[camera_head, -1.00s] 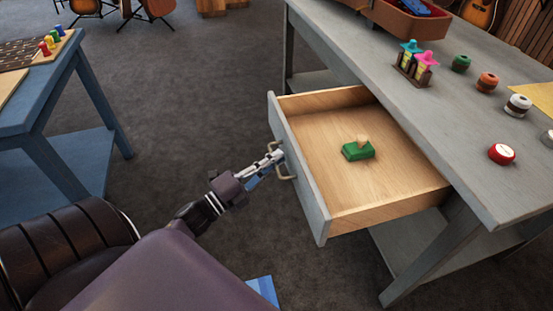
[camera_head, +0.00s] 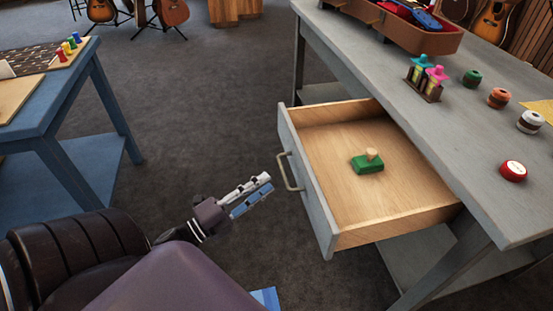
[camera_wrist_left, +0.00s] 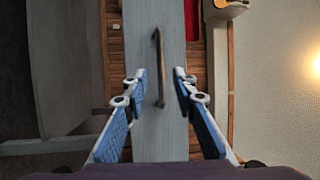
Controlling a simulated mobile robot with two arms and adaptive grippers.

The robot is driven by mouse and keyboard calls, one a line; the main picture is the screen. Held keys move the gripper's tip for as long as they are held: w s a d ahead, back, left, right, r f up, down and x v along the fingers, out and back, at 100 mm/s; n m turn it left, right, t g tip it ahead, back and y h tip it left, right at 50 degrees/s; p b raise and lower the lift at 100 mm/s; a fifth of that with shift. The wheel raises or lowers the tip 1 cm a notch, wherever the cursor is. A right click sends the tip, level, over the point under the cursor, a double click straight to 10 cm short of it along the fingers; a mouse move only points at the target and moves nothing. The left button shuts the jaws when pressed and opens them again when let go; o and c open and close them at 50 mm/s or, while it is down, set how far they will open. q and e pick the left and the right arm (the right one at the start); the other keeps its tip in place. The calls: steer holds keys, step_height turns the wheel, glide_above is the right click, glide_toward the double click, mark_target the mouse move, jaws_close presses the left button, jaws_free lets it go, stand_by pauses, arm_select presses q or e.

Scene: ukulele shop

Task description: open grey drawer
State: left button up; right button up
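The grey drawer (camera_head: 318,193) stands pulled out from the grey table, its wooden inside showing. A green block with a wooden knob (camera_head: 368,163) lies inside it. The drawer's handle (camera_head: 289,172) is on the grey front, and it also shows in the left wrist view (camera_wrist_left: 158,65). My left gripper (camera_head: 262,187) is just left of the handle and apart from it. In the left wrist view its two blue-padded fingers (camera_wrist_left: 160,95) are spread with nothing between them, and the handle is ahead of the gap.
The grey table (camera_head: 455,125) holds an open brown case (camera_head: 400,30), a small rack with coloured tops (camera_head: 423,85) and several round tins. A blue table (camera_head: 75,100) stands at the left. Carpeted floor lies free between the tables.

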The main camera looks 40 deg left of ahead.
arm_select(q)
steer(key=v, duration=0.4)
steer(key=shift+s+a, duration=0.1)
steer(key=shift+s, duration=0.3)
steer(key=shift+w, duration=0.1)
